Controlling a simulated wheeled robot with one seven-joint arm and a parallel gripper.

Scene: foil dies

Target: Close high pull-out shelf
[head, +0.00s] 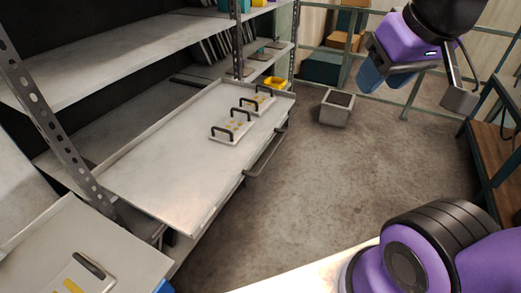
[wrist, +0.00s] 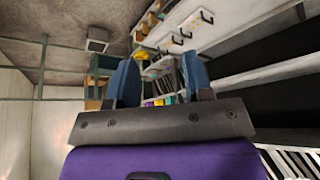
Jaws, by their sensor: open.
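The high pull-out shelf (head: 170,170) is a pale tray that sticks out from the metal rack in the head view. A dark bar handle (head: 265,157) runs along its front edge. Two white plates with dark handles, the nearer one (head: 232,127) and the farther one (head: 257,101), lie on it. My gripper (head: 418,90) is at the upper right of the head view, raised and well apart from the shelf. In the wrist view the blue fingers of my gripper (wrist: 160,82) stand apart with nothing between them. The shelf's handle is not clear in the wrist view.
A lower pale surface (head: 110,235) with another handled plate sticks out at the lower left. A grey box (head: 337,107) stands on the floor. A green-framed bench (head: 500,160) is at the right. The concrete floor (head: 310,190) before the shelf is clear.

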